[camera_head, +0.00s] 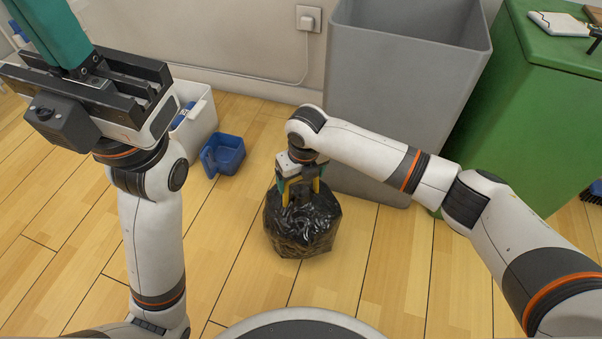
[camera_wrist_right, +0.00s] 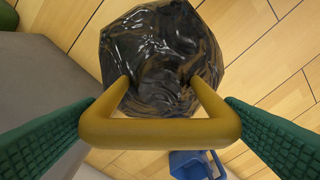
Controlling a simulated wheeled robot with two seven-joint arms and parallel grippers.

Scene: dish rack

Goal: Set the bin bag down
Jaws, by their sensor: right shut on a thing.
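The bin bag (camera_head: 303,228) is black and shiny, with a stiff yellow handle (camera_wrist_right: 160,131) on top. My right gripper (camera_head: 298,186) points down at it, its green fingers shut on the handle from both sides. The bag (camera_wrist_right: 165,55) hangs upright below the fingers in the right wrist view. It is at or close to the wooden floor; I cannot tell whether its underside touches, as that is hidden. My left gripper (camera_head: 62,45) is at the upper left of the head view, away from the bag. Its green fingertips are cut off by the frame edge.
A tall grey bin (camera_head: 400,90) stands right behind the bag, beside a green cabinet (camera_head: 515,90). A blue tub (camera_head: 225,154) and a white container (camera_head: 197,125) stand to the left. The floor (camera_head: 240,270) left of and in front of the bag is clear.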

